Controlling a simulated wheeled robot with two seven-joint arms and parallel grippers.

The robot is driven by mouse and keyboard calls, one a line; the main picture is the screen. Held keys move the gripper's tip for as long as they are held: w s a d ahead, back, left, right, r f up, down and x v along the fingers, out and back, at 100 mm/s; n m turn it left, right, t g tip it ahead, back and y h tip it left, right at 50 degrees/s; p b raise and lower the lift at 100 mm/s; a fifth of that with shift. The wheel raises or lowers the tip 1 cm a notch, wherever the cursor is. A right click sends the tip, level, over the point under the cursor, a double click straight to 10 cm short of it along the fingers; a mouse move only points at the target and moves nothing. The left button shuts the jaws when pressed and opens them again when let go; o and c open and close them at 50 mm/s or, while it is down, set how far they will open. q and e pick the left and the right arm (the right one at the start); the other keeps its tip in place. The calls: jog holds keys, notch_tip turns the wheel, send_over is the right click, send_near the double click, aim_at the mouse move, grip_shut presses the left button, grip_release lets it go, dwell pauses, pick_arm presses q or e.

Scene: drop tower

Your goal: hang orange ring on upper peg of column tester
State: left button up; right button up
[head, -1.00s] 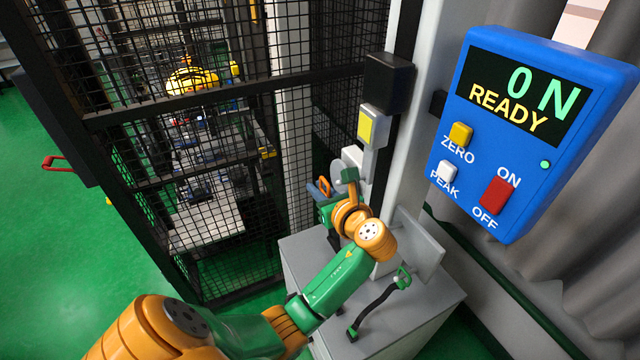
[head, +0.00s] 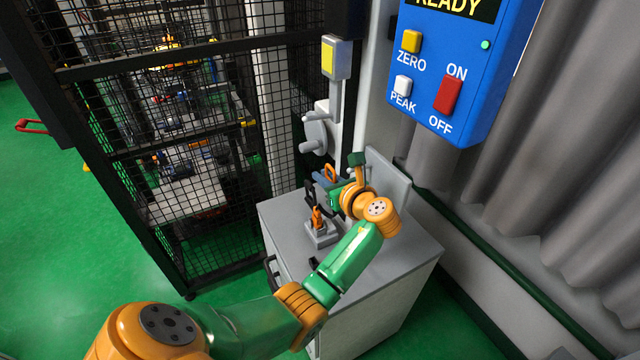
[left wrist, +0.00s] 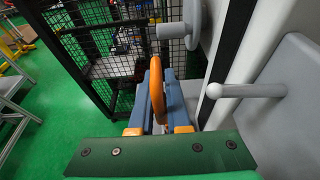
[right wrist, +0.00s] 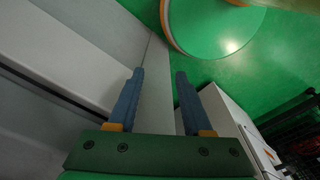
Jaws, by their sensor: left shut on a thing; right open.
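The orange ring (head: 331,172) is held in my left gripper (head: 325,180) above the cabinet. In the left wrist view the ring (left wrist: 156,90) stands edge-on between the two blue fingers, which are shut on it. The column tester (head: 332,120) is the pale upright behind it. Its upper peg (head: 313,117) and a lower stub (head: 311,147) by a round disc stick out to the left, above the ring. The ring is apart from both. My right gripper (right wrist: 160,78) is open and empty in the right wrist view; it does not show in the head view.
A grey cabinet (head: 284,222) stands below, with a small orange item (head: 318,217) on a grey block. A black mesh cage (head: 180,130) is close on the left. A blue display box (head: 455,80) hangs at upper right. A grey plate with a rod (left wrist: 250,90) is on the right.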

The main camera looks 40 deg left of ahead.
pick_arm(q)
jog(key=w+d+b, duration=0.3)
jog(key=w+b, duration=0.2)
jog(key=b, duration=0.2)
jog(key=shift+w+f+b, duration=0.2)
jog(key=shift+f+b, duration=0.05)
jog(key=shift+b, duration=0.1)
dwell(0.6)
jog(key=shift+d+b, duration=0.1)
jog(key=shift+b, duration=0.25)
jog(key=shift+r, duration=0.1)
dwell(0.6)
jog(key=o, duration=0.7)
jog(key=shift+o, duration=0.2)
